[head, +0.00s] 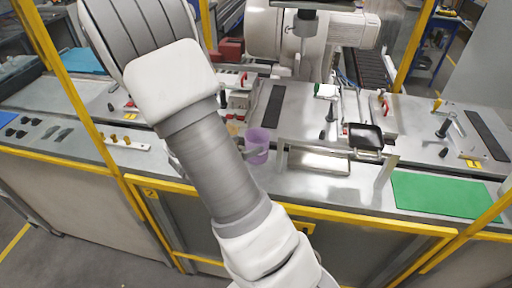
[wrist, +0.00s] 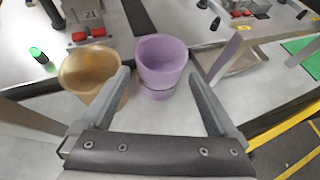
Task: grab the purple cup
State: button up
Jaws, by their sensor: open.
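The purple cup (wrist: 162,62) stands upright on the grey worktop in the wrist view. It also shows in the head view (head: 257,147), just right of my arm. My gripper (wrist: 158,82) is open, with one finger to the left of the cup and the other to the right. The cup lies at and slightly beyond the fingertips, roughly centred between them. I cannot tell whether either finger touches it. In the head view my arm hides most of the gripper.
A tan cup (wrist: 90,70) stands close left of the purple cup, beside my left finger. A metal frame (head: 335,155) stands to the right on the worktop. A green mat (head: 445,195) lies further right. A yellow rail (head: 330,222) runs along the front edge.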

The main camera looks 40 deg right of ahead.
aim_at(263, 139)
jog(key=x, duration=1)
jog(key=shift+d+f+p, duration=0.15)
jog(key=shift+d+p, duration=0.15)
jog(key=c, duration=1)
